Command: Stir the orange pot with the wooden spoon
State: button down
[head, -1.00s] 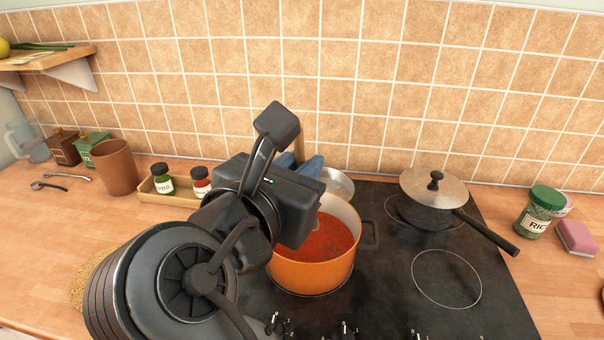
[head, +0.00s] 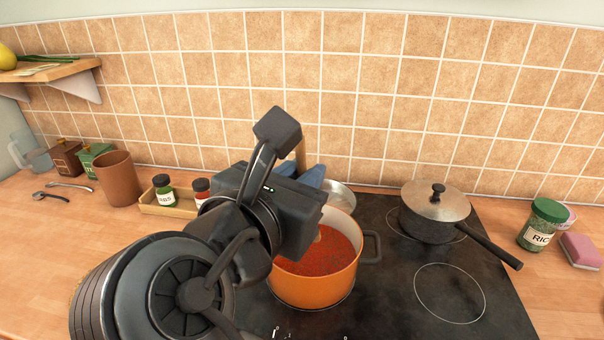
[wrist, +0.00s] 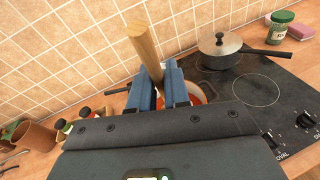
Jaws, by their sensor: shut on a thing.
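The orange pot (head: 312,288) stands on the black hob, filled with red sauce (head: 330,252) with dark flecks. My gripper (wrist: 166,90) is shut on the wooden spoon (wrist: 146,50), whose handle sticks up between the blue fingers. The spoon's handle also shows behind my gripper in the head view (head: 300,152). My gripper is over the left part of the pot. A small piece of the spoon shows at the sauce beside my gripper; its lower end is hidden. In the wrist view the pot (wrist: 198,95) is mostly hidden by my gripper.
A lidded saucepan (head: 432,214) stands on the hob to the right, its handle pointing front right. A metal lid or bowl (head: 340,194) lies behind the pot. A spice tray (head: 170,208) and brown cup (head: 119,178) are at left. A green-lidded jar (head: 541,224) stands at right.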

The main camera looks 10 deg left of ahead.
jog(key=shift+r, duration=2.5)
